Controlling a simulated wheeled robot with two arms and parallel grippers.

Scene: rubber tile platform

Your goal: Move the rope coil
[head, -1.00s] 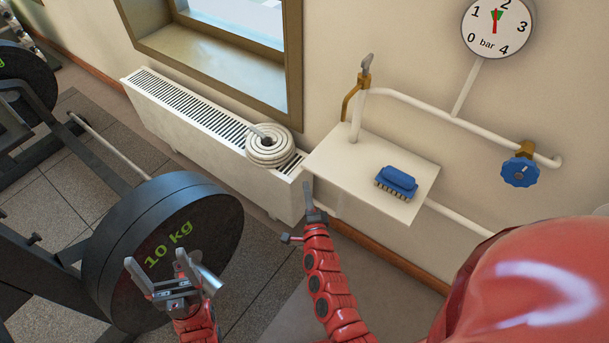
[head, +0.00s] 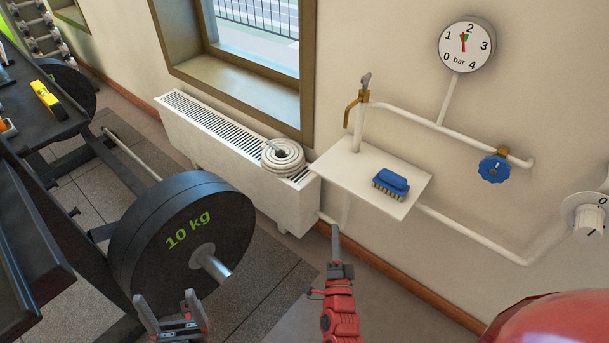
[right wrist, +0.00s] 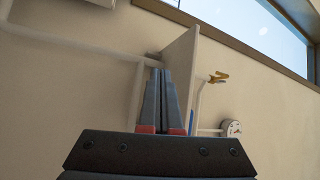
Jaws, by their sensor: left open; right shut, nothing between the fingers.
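The white rope coil (head: 282,157) lies on the right end of the top of the white radiator (head: 237,163), below the window. A loose rope end sticks up at its upper left. My left gripper (head: 170,311) is open and empty at the bottom of the head view, in front of the weight plate and well away from the coil. My right gripper (head: 335,236) is shut and empty, below and right of the coil, near the shelf's lower front. In the right wrist view its fingers (right wrist: 165,97) are together with nothing between them; the coil is not seen there.
A white shelf (head: 370,178) with a blue brush (head: 390,184) stands right of the radiator. Pipes with a blue valve wheel (head: 494,168) and a gauge (head: 466,46) run along the wall. A barbell with a 10 kg plate (head: 180,240) stands at left.

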